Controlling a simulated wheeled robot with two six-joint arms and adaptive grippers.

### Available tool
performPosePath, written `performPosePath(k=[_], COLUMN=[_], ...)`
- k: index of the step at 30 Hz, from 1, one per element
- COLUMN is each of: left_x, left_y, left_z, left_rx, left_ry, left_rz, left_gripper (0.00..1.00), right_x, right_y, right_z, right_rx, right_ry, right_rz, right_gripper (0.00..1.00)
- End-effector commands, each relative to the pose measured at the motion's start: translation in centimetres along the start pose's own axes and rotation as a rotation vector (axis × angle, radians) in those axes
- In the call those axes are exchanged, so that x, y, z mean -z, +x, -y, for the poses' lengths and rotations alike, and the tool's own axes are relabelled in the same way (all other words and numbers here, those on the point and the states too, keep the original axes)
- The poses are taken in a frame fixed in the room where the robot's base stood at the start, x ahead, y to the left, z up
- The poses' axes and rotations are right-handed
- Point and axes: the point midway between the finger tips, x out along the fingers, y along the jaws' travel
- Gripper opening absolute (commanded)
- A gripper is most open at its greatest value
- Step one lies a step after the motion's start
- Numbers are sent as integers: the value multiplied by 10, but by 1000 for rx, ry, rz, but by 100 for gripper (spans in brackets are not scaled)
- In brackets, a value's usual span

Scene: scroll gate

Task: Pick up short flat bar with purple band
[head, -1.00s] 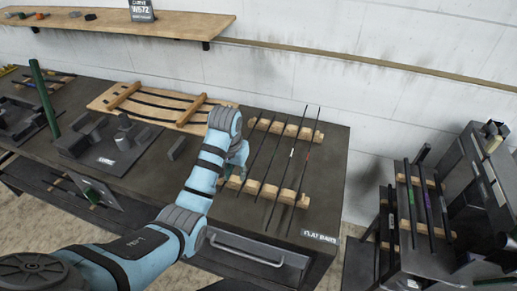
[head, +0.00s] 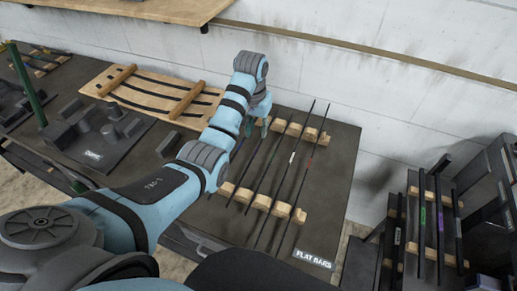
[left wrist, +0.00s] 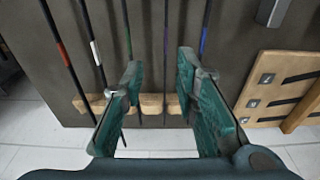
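Several thin dark flat bars lie side by side across wooden rests on the bench marked "FLAT BARS". In the left wrist view, one bar has a blue or purple band (left wrist: 203,40), one has a dim bluish band (left wrist: 165,45), and others have green (left wrist: 128,42), white (left wrist: 96,52) and red (left wrist: 63,52) bands. I cannot tell for sure which band is purple. My left gripper (left wrist: 160,65) is open above the bars; it shows in the head view (head: 258,118) over their left side. Nothing is held. My right gripper is not in view.
A rack (head: 407,260) at the right holds more bars, one with a purple mark (head: 441,218), one green. A slotted wooden board (head: 105,85) lies left of the bars. A dark block base (head: 75,150) stands further left. The wall is behind.

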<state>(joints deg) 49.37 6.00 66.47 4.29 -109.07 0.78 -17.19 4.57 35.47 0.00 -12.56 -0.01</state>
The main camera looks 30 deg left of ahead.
Motion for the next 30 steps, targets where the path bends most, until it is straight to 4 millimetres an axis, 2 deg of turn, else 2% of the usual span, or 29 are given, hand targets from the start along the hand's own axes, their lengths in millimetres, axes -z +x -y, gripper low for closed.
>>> performPosePath(k=[1, 4, 10, 16, 23, 28, 30], left_x=[-2, -1, 0, 1, 2, 2, 2], left_y=[14, 40, 67, 105, 108, 108, 108], left_z=[1, 1, 3, 7, 6, 6, 6], left_rx=[1, 1, 1, 0, 0, 0, 0], left_ry=[-1, -1, 1, 2, 3, 3, 3], left_rz=[5, 4, 1, 0, -2, -2, -2], left_gripper=[28, 28, 28, 28, 28, 4, 0], right_x=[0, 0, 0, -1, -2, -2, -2], right_y=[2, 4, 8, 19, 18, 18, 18], right_z=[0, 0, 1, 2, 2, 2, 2], right_rx=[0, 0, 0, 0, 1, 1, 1], right_ry=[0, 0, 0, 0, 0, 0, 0], right_rz=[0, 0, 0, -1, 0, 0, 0], right_gripper=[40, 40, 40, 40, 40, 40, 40])
